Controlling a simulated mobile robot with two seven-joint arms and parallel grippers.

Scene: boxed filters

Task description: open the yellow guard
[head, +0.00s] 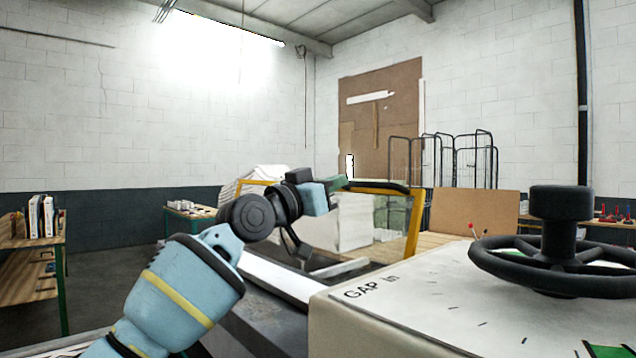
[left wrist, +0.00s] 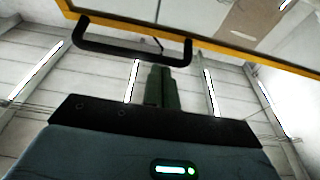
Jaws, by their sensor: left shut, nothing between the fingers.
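The yellow guard (head: 414,228) is a yellow frame around a see-through pane. It stands behind the cream box with the handwheel. A black handle (head: 378,186) runs along its top bar. My left gripper (head: 338,184) is shut and empty, close to the left end of that handle. In the left wrist view the shut fingers (left wrist: 161,84) point toward the black handle (left wrist: 130,54), and the yellow bar of the guard (left wrist: 215,44) crosses above. The fingers do not hold the handle; whether they touch it I cannot tell. My right gripper is not in view.
The cream box (head: 400,300), marked "GAP in", stands at front right and carries a black handwheel (head: 560,255). A shelf (head: 35,243) with books is at far left. A wire cage (head: 455,160) and a brown board (head: 475,212) stand behind.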

